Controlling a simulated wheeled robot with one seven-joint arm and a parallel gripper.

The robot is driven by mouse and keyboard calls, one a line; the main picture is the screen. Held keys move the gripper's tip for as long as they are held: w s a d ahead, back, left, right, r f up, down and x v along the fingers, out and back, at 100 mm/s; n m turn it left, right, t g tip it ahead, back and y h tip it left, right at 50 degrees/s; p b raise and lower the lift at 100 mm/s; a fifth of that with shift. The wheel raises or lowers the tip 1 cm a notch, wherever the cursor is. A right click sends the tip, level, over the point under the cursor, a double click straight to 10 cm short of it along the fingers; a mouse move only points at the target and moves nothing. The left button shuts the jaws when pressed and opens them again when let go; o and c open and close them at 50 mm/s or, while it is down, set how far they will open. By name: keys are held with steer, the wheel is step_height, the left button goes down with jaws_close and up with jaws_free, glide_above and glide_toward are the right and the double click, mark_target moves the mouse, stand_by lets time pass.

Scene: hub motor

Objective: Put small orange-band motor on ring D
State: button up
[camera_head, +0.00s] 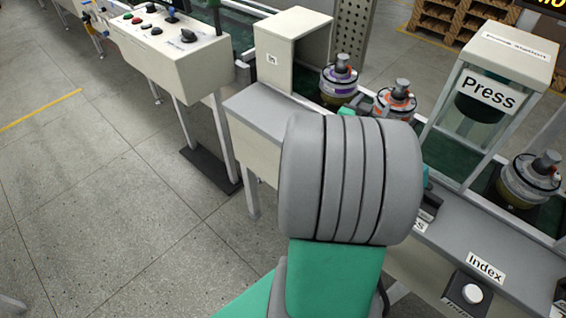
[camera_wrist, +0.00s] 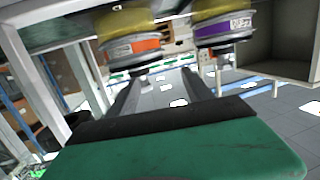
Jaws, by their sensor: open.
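A motor with an orange band (camera_head: 395,101) stands on the green line behind my arm in the head view. In the wrist view, which looks inverted, this orange-banded motor (camera_wrist: 133,46) is just beyond and above the left fingertip. My gripper (camera_wrist: 161,77) is open, with nothing visible between its fingers. Whether a fingertip touches the motor I cannot tell. In the head view my arm's grey wrist hides the gripper and the foot of the motor. No ring marked D is legible in either view.
A purple-banded motor (camera_head: 339,80) stands left of the orange one, near an open beige box (camera_head: 290,55). The Press station (camera_head: 487,92) stands to the right, with another motor (camera_head: 530,178) beyond it. An Index button (camera_head: 472,293) is at the front.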

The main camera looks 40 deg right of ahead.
steer(key=w+a+f+n+y, duration=0.1)
steer(key=w+a+y, duration=0.1)
steer(key=a, duration=0.3)
steer(key=w+a+f+n+t+y, duration=0.1)
steer(key=w+a+f+y, duration=0.1)
steer(key=w+a, duration=0.2)
steer(key=w+a+f+n+y, duration=0.2)
steer(key=w+a, duration=0.2)
steer(key=a, duration=0.2)
steer(key=shift+a+f+y, duration=0.1)
steer(key=shift+a+y, duration=0.05)
steer(key=shift+y, duration=0.25)
steer(key=w+a+f+n+y, duration=0.1)
steer(key=a+f+n+y, duration=0.2)
steer(key=a, duration=0.7)
steer(key=s+a+n+g+y, duration=0.2)
steer(key=s+a+n+y, duration=0.1)
steer(key=a, duration=0.7)
steer(key=s+a+n+g+y, duration=0.2)
steer(key=s+a+n, duration=0.2)
steer(key=a, duration=0.6)
steer(key=shift+s+f+n+g+y, duration=0.2)
steer(key=shift+s+n+g+y, duration=0.15)
steer(key=shift+s, duration=0.85)
